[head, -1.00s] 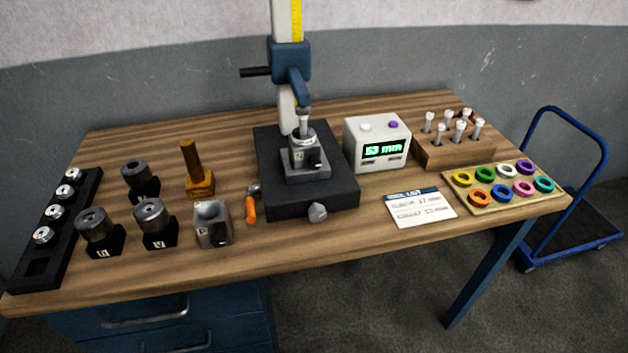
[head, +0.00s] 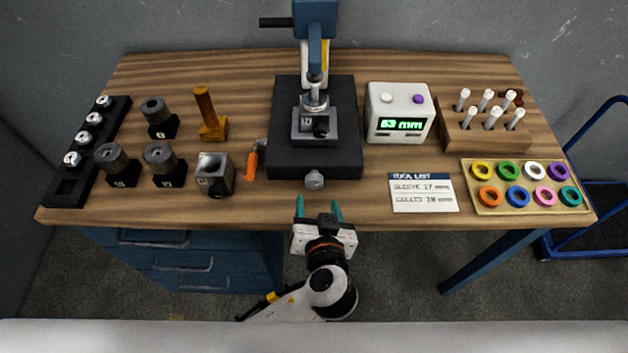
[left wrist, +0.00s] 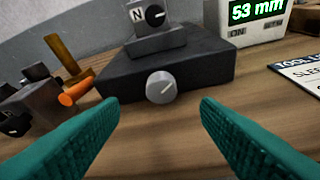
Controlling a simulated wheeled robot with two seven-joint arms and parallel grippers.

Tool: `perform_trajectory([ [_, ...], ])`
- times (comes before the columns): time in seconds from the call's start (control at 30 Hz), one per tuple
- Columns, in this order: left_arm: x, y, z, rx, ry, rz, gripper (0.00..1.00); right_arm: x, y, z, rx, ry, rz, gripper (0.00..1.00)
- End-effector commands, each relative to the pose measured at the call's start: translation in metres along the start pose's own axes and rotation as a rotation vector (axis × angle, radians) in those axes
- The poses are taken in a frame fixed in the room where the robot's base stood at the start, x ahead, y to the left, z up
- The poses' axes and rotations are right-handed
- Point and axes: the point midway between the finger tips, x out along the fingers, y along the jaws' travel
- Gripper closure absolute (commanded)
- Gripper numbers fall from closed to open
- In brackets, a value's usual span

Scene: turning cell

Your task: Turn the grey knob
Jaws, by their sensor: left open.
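The grey knob (head: 314,180) sits on the front face of the black base block (head: 290,163) of the gauge stand. In the left wrist view the grey knob (left wrist: 161,87) shows a pale pointer line tilted toward the upper right. My right gripper is not in view.
An orange-handled tool (head: 252,163) lies left of the base. A display box (head: 399,112) reading 53 mm and a tool list card (head: 422,193) are to the right. Dark holders and a grey block (head: 215,174) stand left. Wood is clear around the knob.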

Motion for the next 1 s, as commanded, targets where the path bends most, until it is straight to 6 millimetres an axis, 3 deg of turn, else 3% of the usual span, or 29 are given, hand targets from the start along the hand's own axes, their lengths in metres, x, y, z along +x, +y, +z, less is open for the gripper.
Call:
perform_trajectory([
  [0.1,0.026,0.002,0.002,0.006,-0.001,0.003,0.43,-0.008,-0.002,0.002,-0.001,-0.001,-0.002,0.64],
  [0.33,0.062,0.001,0.001,0.004,0.001,0.000,0.43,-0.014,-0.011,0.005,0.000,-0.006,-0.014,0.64],
  [0.5,0.073,0.001,0.000,0.002,0.002,0.000,0.43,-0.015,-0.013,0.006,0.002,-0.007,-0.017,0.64],
  [0.77,0.074,0.000,-0.001,0.001,0.003,-0.001,0.43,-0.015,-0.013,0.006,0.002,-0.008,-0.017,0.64],
  [0.83,0.074,0.000,-0.001,0.001,0.003,-0.001,0.49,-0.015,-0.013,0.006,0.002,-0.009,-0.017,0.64],
  [1.0,0.074,0.000,-0.001,0.001,0.003,-0.001,0.77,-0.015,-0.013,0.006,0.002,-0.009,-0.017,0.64],
])
